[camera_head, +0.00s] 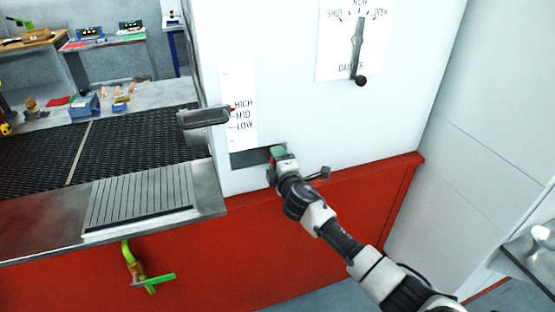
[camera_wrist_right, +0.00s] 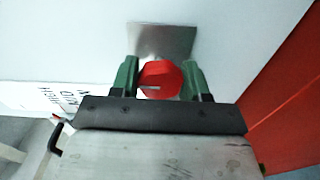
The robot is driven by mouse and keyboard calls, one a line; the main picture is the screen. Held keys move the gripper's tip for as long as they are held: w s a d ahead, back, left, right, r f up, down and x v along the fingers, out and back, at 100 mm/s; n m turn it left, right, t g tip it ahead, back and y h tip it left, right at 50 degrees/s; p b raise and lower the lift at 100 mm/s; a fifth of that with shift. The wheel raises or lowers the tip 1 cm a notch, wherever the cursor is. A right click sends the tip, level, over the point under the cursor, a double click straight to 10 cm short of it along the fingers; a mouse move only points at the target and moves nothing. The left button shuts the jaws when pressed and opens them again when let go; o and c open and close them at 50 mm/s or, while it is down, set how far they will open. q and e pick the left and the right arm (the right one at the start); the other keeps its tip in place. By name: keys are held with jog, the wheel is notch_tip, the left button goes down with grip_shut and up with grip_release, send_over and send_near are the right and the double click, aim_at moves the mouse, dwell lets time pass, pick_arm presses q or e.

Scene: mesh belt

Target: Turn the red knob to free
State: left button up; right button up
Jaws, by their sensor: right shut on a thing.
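The red knob (camera_wrist_right: 161,80) sits on a small metal plate (camera_wrist_right: 162,38) on the white panel. In the right wrist view it is between the two green fingers of my right gripper (camera_wrist_right: 161,82), which is shut on it. In the head view my right gripper (camera_head: 278,156) reaches the panel's lower left, just below the HIGH/MID/LOW label, and hides the knob. No mark for free can be read around the knob. My left gripper is not in view.
A metal handle (camera_head: 204,116) juts out left of the HIGH/MID/LOW label (camera_head: 238,90). A lever (camera_head: 357,50) with a SHUT/OPEN sign is higher on the panel. A dark mesh belt (camera_head: 120,140) lies left. A green-handled valve (camera_head: 150,281) hangs below on the red base.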

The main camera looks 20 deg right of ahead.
jog(key=shift+n, duration=0.3)
dwell(0.4)
jog(key=o, duration=0.9)
jog(key=shift+s, duration=0.15)
jog(key=s+b, duration=0.1)
jog(key=s, duration=0.9)
jog(key=shift+s+d, duration=0.15)
jog(key=shift+s, duration=0.15)
